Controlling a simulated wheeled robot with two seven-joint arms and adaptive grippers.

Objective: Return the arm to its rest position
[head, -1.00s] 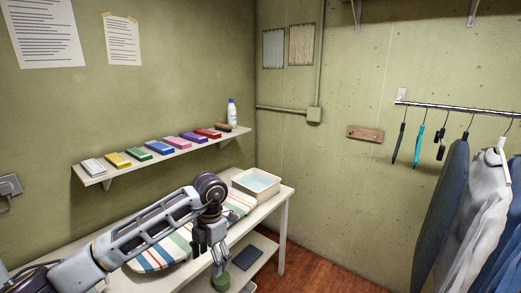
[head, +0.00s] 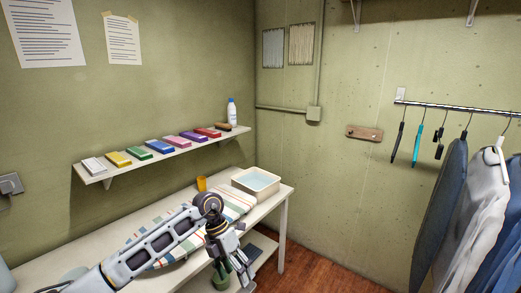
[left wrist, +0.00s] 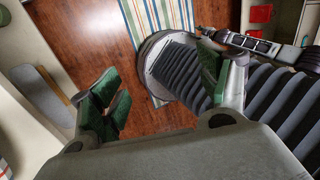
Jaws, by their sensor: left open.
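My left arm comes in from the lower left of the head view, over the table (head: 262,212). Its gripper (head: 238,268) points down in front of the table's front edge, near the lower shelf. In the left wrist view my left gripper (left wrist: 160,90) has its two green-padded fingers spread wide apart.
The table bears a striped cloth (head: 232,203), a water basin (head: 257,182) and an orange cup (head: 201,184). A wall shelf (head: 165,153) with coloured boxes and a white bottle (head: 232,112) is above. Clothes hang from a rail (head: 455,108) at right. The floor (head: 315,278) beyond the table is clear.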

